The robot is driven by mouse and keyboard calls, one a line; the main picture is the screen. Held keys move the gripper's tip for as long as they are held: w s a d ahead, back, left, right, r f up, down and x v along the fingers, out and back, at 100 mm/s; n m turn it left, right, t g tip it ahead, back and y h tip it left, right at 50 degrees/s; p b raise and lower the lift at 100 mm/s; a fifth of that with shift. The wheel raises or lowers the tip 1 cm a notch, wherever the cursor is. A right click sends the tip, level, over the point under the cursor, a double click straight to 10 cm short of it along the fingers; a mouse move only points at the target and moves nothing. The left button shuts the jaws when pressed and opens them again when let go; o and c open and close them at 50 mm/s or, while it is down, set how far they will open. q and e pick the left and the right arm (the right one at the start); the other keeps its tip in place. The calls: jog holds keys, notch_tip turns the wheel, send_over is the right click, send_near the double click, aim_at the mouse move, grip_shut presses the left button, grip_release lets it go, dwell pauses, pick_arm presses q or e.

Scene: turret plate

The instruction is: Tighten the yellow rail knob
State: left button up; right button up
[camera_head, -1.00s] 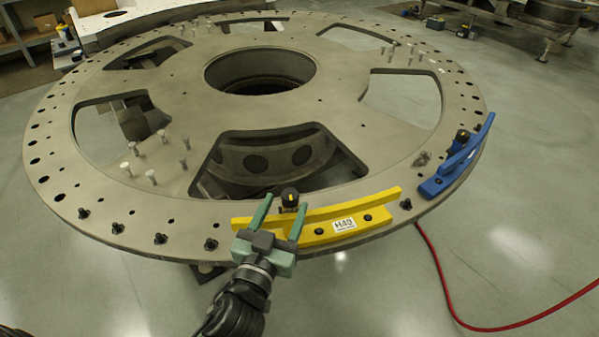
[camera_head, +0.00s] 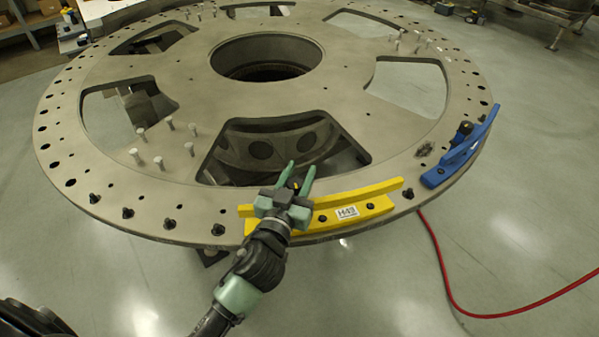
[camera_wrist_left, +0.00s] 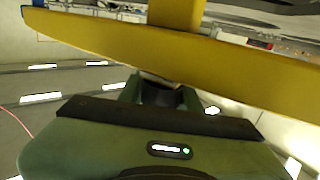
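The yellow rail (camera_head: 375,205) with its H49 label lies along the near rim of the turret plate (camera_head: 190,85). Its dark knob (camera_head: 294,184), with a small yellow mark, stands at the rail's left part. My left gripper (camera_head: 301,170) reaches over the rail from the front. Its green fingers are close together, one on each side of the knob, and appear closed on it; the contact is partly hidden. In the left wrist view the yellow rail (camera_wrist_left: 215,62) crosses above the green gripper body (camera_wrist_left: 150,145). My right gripper is not in view.
A blue rail (camera_head: 455,158) with a dark knob sits on the plate's right rim. Several black fittings line the near left rim, and upright pins (camera_head: 158,163) stand on the plate. A red cable (camera_head: 448,285) runs over the floor at right.

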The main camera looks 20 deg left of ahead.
pick_arm(q)
grip_shut()
jog(key=shift+s+d+m+g+h+p, duration=0.15)
jog(key=shift+d+m+g+h+p, duration=0.15)
jog(key=shift+m+g+h+p, duration=1.05)
jog(key=shift+s+d+m+g+h+p, duration=0.1)
jog(key=shift+d+m+g+h+p, duration=0.35)
jog(key=shift+m+h, duration=1.75)
jog(key=shift+s+d+m+g+h+p, duration=0.2)
jog(key=shift+m+g+h+p, duration=0.8)
jog(key=shift+h, duration=1.65)
jog(key=o, duration=1)
grip_release()
jog(key=shift+d, duration=0.1)
